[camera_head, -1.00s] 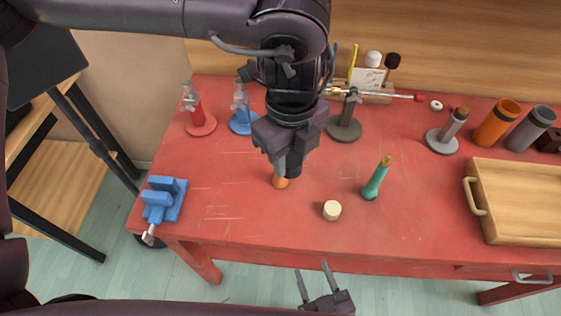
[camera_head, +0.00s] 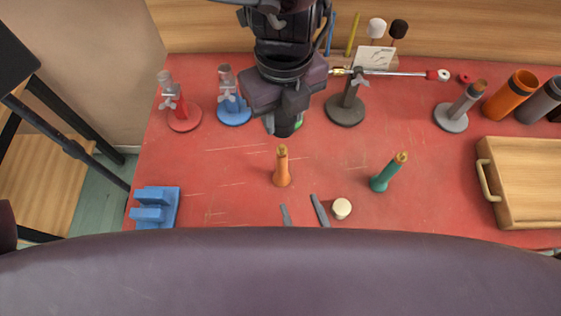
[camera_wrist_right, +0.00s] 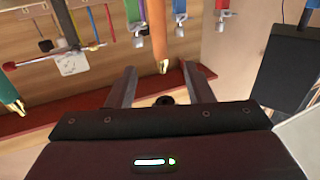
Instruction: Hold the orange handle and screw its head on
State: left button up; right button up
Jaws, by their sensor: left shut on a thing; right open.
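The orange handle (camera_head: 282,171) stands upright on the red table with its brass-coloured tip up. It also shows upside down in the right wrist view (camera_wrist_right: 159,35), between the finger directions. My left gripper (camera_head: 285,122) is above and behind the handle, apart from it, shut on a dark round piece (camera_head: 286,129) that its jaws partly hide. My right gripper (camera_head: 303,212) is open and empty in front of the handle, its fingers pointing towards it. A cream cylinder (camera_head: 341,208) lies just right of the right fingers. A teal handle (camera_head: 388,172) stands farther right, tilted.
Red (camera_head: 183,117), blue (camera_head: 233,110) and grey (camera_head: 345,110) clamp stands are at the back. A blue block holder (camera_head: 156,207) is at the left edge, a wooden tray (camera_head: 525,185) at the right. The table's middle left is clear.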

aim_at(284, 164)
jog(key=x, duration=1.2)
jog(key=shift+w+a, duration=0.1)
jog(key=shift+c, duration=0.5)
grip_shut()
